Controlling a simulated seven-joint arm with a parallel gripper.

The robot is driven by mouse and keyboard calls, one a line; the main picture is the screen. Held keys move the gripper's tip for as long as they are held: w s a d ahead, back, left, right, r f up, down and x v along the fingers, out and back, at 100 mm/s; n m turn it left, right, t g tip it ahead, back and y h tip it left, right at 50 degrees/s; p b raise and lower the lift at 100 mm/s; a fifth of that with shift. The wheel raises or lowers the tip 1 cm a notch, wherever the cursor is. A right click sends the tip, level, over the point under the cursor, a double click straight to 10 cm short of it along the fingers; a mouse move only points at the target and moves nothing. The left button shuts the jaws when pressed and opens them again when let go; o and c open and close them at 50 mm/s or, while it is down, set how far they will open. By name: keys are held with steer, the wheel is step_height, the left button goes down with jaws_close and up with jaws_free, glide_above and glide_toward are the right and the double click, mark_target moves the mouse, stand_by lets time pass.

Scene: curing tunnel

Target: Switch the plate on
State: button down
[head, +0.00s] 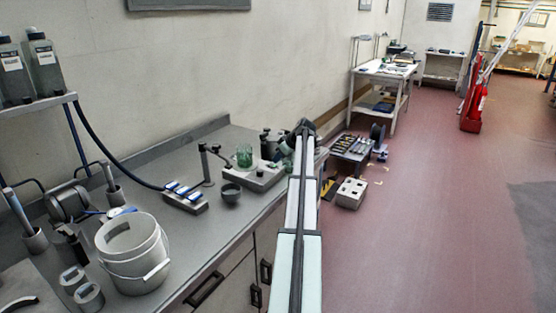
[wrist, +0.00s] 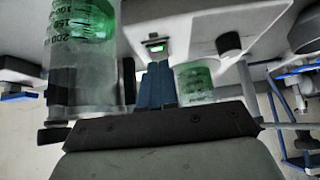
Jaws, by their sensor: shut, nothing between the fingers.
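The plate (head: 262,184) is a pale, flat unit on the grey bench in the head view, with a glass beaker (head: 244,156) of green liquid on it. In the wrist view the pale plate body (wrist: 190,30) fills the upper middle. A small switch or indicator (wrist: 157,46) shows bright green in a dark frame on it. My gripper (wrist: 155,70) is shut and empty, its blue fingertips just below that green spot; I cannot tell whether they touch it. In the head view my arm hides the fingertips.
In the wrist view, a graduated glass (wrist: 85,70) stands close left of the fingers and a green-tinted glass (wrist: 195,82) close right. In the head view, a stand (head: 207,165), a dark bowl (head: 231,192), a blue-topped rack (head: 184,196) and a white bucket (head: 133,255) are left of the plate.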

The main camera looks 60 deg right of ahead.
steer(key=r, duration=0.4)
steer(key=shift+s, duration=0.35)
steer(key=s+r, duration=0.5)
steer(key=s, duration=0.2)
steer(key=shift+s+r, duration=0.3)
steer(key=shift+r, duration=0.05)
